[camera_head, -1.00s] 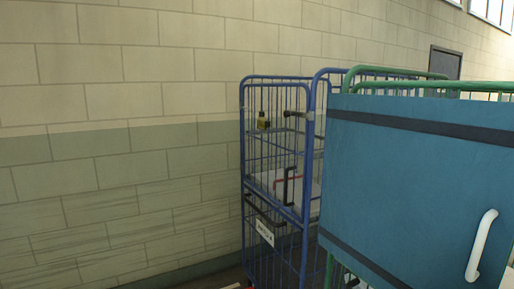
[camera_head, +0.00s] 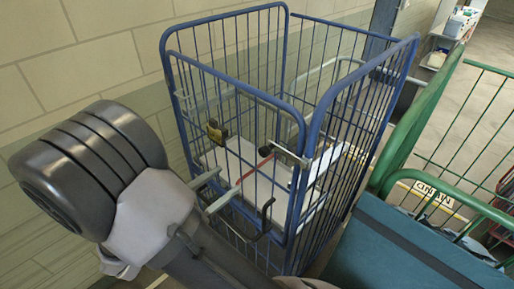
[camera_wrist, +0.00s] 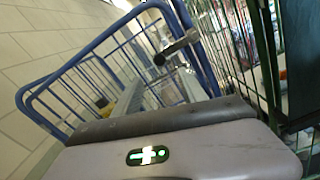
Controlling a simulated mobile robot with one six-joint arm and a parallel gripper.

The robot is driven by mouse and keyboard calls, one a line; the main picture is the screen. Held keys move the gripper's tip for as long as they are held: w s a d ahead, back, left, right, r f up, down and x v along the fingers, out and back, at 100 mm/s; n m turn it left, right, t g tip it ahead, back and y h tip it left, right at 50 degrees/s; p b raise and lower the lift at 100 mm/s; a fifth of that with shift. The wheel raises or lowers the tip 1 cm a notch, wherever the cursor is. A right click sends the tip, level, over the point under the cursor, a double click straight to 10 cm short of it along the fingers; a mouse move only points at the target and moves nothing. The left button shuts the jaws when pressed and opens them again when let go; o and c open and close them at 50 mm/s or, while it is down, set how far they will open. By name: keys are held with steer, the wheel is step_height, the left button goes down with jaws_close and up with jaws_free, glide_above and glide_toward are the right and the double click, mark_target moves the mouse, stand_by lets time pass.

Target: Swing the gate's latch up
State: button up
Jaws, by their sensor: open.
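The blue wire cage's gate (camera_head: 232,130) faces me in the head view. The latch (camera_head: 285,153), a dark round-ended bar, is at the gate's right edge near the corner post, lying roughly level. It also shows in the wrist view as a dark-ended bar (camera_wrist: 176,47) beyond my gripper's body. My gripper (camera_head: 213,191) is in front of the gate, left of the latch and somewhat lower. Its two grey fingers are apart with nothing seen held between them. Whether the fingers touch the gate bars, I cannot tell.
A black hooked handle (camera_head: 265,218) is on the gate below the latch. A white panel (camera_head: 245,158) is inside the cage. A green cage (camera_head: 425,125) with a blue-green panel (camera_head: 400,250) stands close on the right.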

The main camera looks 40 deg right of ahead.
mark_target(261, 154)
steer(key=d, duration=0.5)
steer(key=w+d+p, duration=0.1)
steer(key=d, duration=0.9)
steer(key=shift+w+d+f+p, duration=0.1)
steer(key=shift+w+p, duration=0.2)
steer(key=shift+p, duration=0.05)
steer(key=shift+c, duration=0.4)
jaws_close()
